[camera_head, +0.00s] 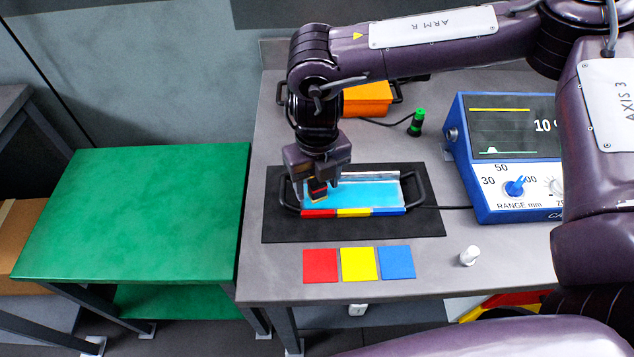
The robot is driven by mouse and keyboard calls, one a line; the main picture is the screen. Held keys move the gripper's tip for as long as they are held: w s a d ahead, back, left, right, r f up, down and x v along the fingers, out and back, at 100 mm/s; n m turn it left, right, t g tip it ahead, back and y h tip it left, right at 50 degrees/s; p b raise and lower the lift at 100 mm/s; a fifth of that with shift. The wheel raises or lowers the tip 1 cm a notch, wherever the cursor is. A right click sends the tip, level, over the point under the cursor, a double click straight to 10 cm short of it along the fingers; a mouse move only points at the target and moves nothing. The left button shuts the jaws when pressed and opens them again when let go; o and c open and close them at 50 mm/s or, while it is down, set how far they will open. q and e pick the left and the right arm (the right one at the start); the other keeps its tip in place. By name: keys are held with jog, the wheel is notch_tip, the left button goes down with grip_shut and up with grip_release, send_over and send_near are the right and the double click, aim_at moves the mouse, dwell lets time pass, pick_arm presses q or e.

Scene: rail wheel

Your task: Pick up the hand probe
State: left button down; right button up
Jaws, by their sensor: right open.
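My right gripper (317,190) points down over the left part of a shallow tray (402,190) with a light-blue inside and black end handles. Its fingers are open on either side of a small dark block (318,188) with red and yellowish parts, which looks like the hand probe. The fingers partly hide it, and I cannot tell whether they touch it. A green and black cylinder (416,122) stands farther back, with a dark cable running to it. My left gripper is not in view.
The tray rests on a black mat (275,225) on the grey bench. Red (320,265), yellow (359,264) and blue (397,262) squares lie in front. A blue instrument (480,185), orange case (367,98) and white knob-like piece (469,256) stand nearby. The green table (140,215) at left is clear.

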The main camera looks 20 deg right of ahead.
jog(key=shift+f, duration=0.45)
jog(key=shift+c, duration=0.2)
jog(key=c, duration=1.1)
jog(key=shift+c, duration=0.2)
jog(key=shift+r, duration=0.15)
